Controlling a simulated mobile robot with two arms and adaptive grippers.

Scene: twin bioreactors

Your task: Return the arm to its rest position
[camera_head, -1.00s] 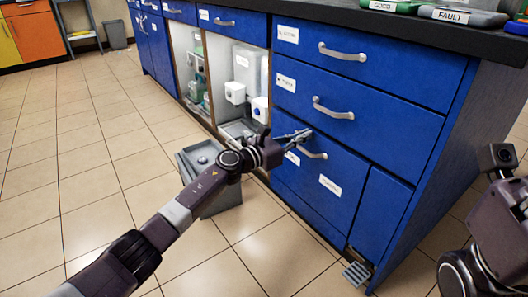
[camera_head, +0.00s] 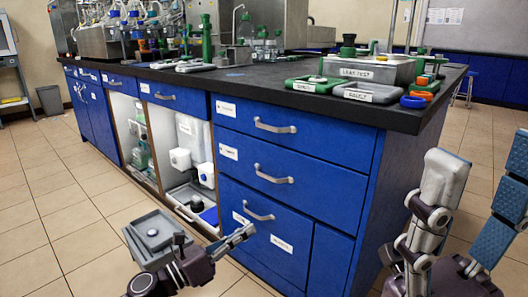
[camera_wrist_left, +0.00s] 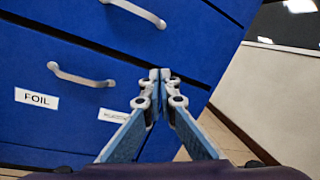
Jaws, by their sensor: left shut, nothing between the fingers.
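My left gripper (camera_head: 240,235) is shut and empty in the head view. It shows just in front of the blue cabinet, a little below the handle of the lowest large drawer (camera_head: 258,214). In the left wrist view its fingertips (camera_wrist_left: 160,76) meet in front of the drawer fronts, right of the drawer handle (camera_wrist_left: 80,77) and apart from it. My right gripper (camera_head: 482,160) stands at the right edge of the head view, pointing up with its fingers spread and nothing seen between them.
The blue cabinet's drawers are closed. A grey open bin (camera_head: 153,236) stands on the floor beside my left arm. The black countertop (camera_head: 270,88) holds trays labelled GOOD, FAULT and LEAK TEST (camera_head: 372,68). The tiled floor at left (camera_head: 60,220) is clear.

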